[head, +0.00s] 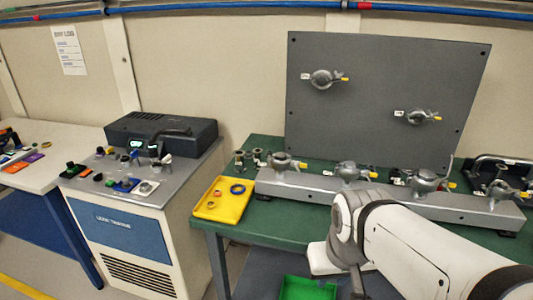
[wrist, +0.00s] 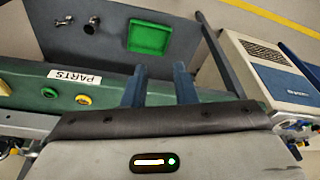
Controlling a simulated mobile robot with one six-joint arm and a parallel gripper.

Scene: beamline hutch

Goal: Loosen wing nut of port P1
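A grey manifold bar (head: 390,200) lies on the green bench and carries several clamped ports with yellow-tipped wing nuts. The leftmost is a clamp (head: 283,162) with a yellow wing nut (head: 302,165). To its right are a second clamp (head: 348,172), a third clamp (head: 424,181) and a far-right clamp (head: 500,189). The upright grey panel holds an upper clamp (head: 322,79) and a lower clamp (head: 417,117). The white tags are too small to read, so I cannot tell which port is P1. My gripper (wrist: 160,86) has its blue fingers apart and empty, away from the clamps.
The grey panel (head: 385,60) stands behind the bar. A yellow tray (head: 224,199) with rings sits at the bench's left end. A green bin (head: 307,288) is below the bench; it also shows in the wrist view (wrist: 149,37). A white-and-blue cabinet (head: 130,240) stands left, across a gap.

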